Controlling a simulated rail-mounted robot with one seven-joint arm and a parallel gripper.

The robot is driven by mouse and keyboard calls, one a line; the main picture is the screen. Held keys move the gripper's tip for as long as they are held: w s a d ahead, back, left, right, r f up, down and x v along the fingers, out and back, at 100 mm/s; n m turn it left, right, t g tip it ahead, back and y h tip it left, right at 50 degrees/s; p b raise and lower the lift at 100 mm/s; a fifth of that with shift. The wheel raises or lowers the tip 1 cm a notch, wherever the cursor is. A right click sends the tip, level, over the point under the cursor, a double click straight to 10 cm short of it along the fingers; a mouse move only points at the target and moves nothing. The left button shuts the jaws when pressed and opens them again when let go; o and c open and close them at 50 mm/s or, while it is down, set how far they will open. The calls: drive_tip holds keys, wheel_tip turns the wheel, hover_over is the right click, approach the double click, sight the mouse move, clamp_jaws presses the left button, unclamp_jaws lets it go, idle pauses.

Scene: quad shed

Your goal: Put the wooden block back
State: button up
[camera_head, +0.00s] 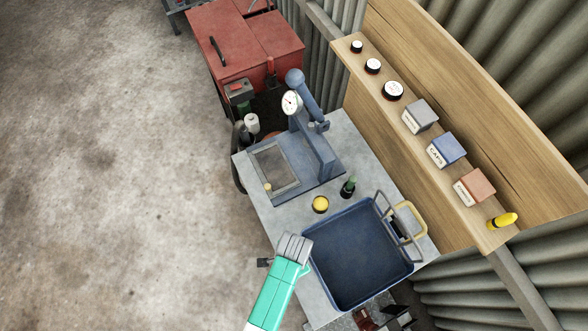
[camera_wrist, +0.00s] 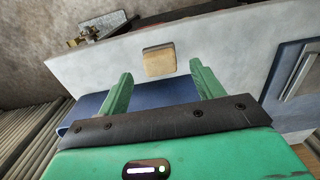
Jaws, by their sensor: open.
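The wooden block (camera_wrist: 158,60) is a small pale tan block in the wrist view. It lies on the grey bench top (camera_wrist: 225,50), beyond my fingertips and roughly in line with the gap between them. My gripper (camera_wrist: 160,80) is open, its two green fingers apart with nothing between them. In the head view my gripper (camera_head: 294,247) is over the bench's left edge, beside the blue tray. I cannot make out the block in the head view; my arm may hide it.
The blue tray (camera_head: 318,256) is right of my gripper. A yellow-topped tin (camera_head: 320,204), a green bottle (camera_head: 348,187) and a blue-grey gauge stand (camera_head: 325,152) are farther back. A wooden shelf (camera_head: 392,122) holds jars, boxes and a yellow item. Open floor lies left.

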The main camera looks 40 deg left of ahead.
wheel_tip(320, 180, up, 7)
idle(0.4)
drive_tip(key=w+r+n+t+y, duration=0.1)
drive_tip(key=w+r+t, duration=0.4)
drive_tip(key=w+r, duration=0.85)
drive_tip(key=w+d+r+n+t, duration=0.15)
drive_tip(key=w+r+t, duration=0.35)
drive_tip(key=r, duration=0.9)
drive_tip(key=w+d+r+t, duration=0.2)
drive_tip(key=w+r+t, duration=0.25)
drive_tip(key=r, duration=0.95)
drive_tip(key=s+d+r+n+t, duration=0.1)
drive_tip(key=s+d+r+t, duration=0.1)
drive_tip(key=r, duration=0.9)
drive_tip(key=s+d+r+t, duration=0.1)
drive_tip(key=s+r+t, duration=0.4)
drive_tip(key=r, duration=0.6)
drive_tip(key=s+d+r+n+t+h, duration=0.1)
drive_tip(key=s+d+r+t, duration=0.1)
drive_tip(key=r, duration=0.9)
drive_tip(key=shift+s+d+r+n+t, duration=0.4)
drive_tip(key=shift+s+t, duration=0.35)
drive_tip(key=shift+s, duration=0.5)
